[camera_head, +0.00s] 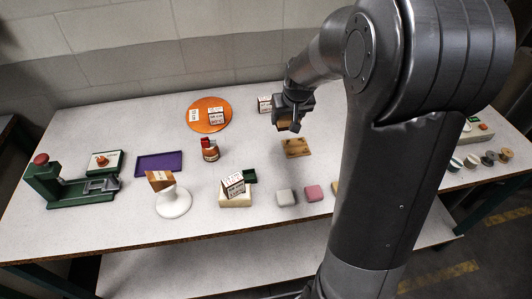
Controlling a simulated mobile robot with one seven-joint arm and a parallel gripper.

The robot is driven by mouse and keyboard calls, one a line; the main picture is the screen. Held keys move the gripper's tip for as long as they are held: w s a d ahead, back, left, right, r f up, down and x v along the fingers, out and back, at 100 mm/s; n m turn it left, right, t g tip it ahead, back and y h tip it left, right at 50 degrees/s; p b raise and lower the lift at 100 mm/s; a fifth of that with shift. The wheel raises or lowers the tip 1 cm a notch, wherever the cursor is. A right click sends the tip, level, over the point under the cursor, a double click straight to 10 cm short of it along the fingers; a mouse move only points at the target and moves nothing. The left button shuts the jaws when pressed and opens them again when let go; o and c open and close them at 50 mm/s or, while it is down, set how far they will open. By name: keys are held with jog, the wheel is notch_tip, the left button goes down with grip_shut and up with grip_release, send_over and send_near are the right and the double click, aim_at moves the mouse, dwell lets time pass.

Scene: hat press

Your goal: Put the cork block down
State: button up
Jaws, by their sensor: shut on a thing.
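My gripper (291,121) is above the back middle of the table, pointing down. It is shut on a small brown block (284,125), which looks like the cork block. Only a small part of the block shows under the dark gripper. A flat tan piece with darker marks (297,147) lies on the table just below and in front of the gripper. The block appears apart from it, though the exact height is hard to tell.
A round orange board (207,127) with small cards lies at back left. A white labelled box (265,104) stands close behind the gripper. My arm hides the table's right middle.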

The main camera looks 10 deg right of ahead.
jog(key=s+d, duration=0.4)
jog(key=s, duration=0.1)
send_over(265, 150)
jog(key=s, duration=0.1)
jog(key=f, duration=0.7)
jog(key=shift+s+f, duration=0.2)
jog(key=shift+f, duration=2.15)
jog(key=shift+f, duration=0.15)
jog(key=o, duration=1)
